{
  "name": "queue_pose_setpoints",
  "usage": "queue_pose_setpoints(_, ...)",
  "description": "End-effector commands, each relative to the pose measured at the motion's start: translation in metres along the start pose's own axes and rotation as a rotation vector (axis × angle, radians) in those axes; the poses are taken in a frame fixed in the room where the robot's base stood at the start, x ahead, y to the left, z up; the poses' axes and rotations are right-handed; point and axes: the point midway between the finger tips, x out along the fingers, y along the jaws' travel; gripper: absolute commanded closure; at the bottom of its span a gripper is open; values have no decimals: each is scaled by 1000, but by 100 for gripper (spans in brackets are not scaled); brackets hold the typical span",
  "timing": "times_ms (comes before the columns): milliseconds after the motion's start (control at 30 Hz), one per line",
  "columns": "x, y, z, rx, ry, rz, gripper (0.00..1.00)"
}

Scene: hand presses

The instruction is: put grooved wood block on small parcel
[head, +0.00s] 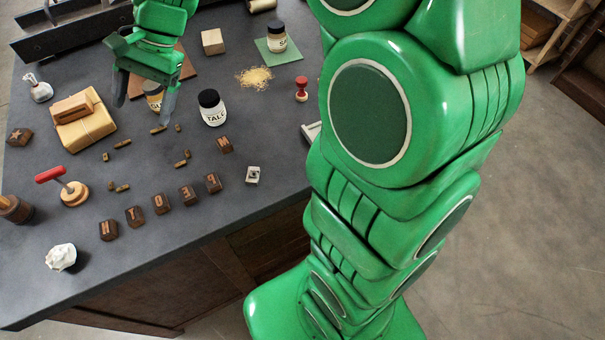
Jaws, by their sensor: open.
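The small parcel (92,130), wrapped in tan paper, lies at the left of the dark table. A brown wood block (72,108), which looks like the grooved wood block, lies on top of the parcel; its groove is hard to make out. My gripper (144,104) is at the upper left, to the right of the parcel and apart from it. Its two fingers are spread and point down, with nothing held between them. It partly hides a jar (154,97) behind it.
Several small brass pieces (158,129) lie below my gripper. A talc jar (212,110) stands to the right. A red-handled stamp (74,190), a wooden star block (19,137) and a small white jug (38,88) surround the parcel. Letter blocks (161,204) line the front.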

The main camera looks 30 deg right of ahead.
Motion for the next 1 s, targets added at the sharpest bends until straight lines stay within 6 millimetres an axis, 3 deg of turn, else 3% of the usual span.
queue_pose_setpoints(300,-14,86,38,-199,91,148,17)
queue_pose_setpoints(1000,-33,280,97,-512,195,505,17)
